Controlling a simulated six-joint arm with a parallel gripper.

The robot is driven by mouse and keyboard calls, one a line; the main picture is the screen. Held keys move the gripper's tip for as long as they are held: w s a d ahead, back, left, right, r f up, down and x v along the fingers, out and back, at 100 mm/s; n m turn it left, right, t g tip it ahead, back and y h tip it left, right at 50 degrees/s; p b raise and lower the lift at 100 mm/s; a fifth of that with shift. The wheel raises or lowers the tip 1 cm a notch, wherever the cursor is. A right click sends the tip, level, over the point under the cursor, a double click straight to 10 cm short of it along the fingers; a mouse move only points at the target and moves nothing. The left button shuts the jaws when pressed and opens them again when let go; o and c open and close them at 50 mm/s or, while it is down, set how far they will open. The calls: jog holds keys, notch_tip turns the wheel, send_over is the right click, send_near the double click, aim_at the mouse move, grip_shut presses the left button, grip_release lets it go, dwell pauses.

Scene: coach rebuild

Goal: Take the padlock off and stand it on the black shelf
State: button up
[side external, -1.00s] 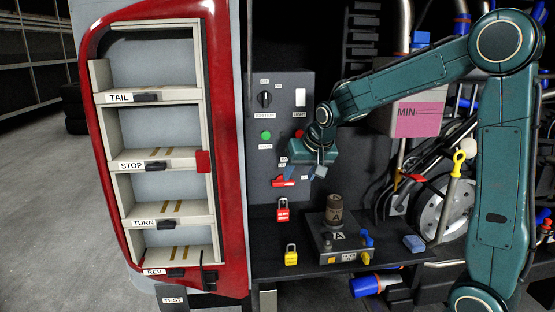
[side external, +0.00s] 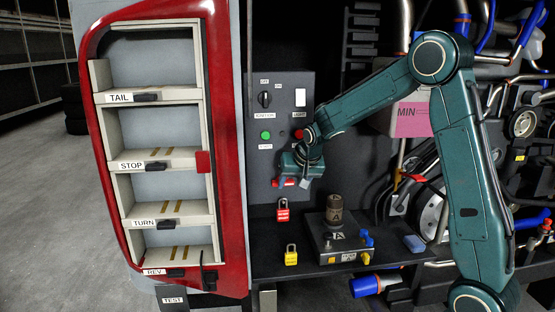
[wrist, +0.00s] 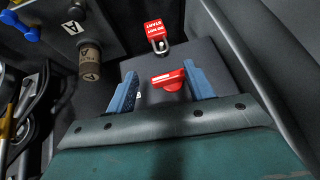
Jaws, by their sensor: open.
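A red padlock (side external: 283,213) with white lettering is at the foot of the grey panel, shackle up, below a red handle (side external: 284,182). I cannot tell what its shackle goes through. In the wrist view the padlock (wrist: 155,29) lies beyond my fingertips, apart from them. My gripper (wrist: 160,70) is open, with one blue finger on each side of the red handle (wrist: 168,80); I cannot see contact. In the side view my gripper (side external: 296,183) is at the panel, above the padlock. A yellow padlock (side external: 291,257) stands on the black shelf (side external: 266,238).
A blue block (side external: 414,243) lies farther right. The red-framed rack (side external: 233,150) borders the shelf's left side. Bare shelf shows left of the yellow padlock.

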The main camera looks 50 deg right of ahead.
send_near(283, 209)
jog(key=shift+w+d+f, duration=0.1)
jog(key=shift+w+d, duration=0.35)
jog(key=shift+w, duration=0.15)
jog(key=shift+x, duration=2.6)
jog(key=shift+a, duration=0.1)
grip_shut()
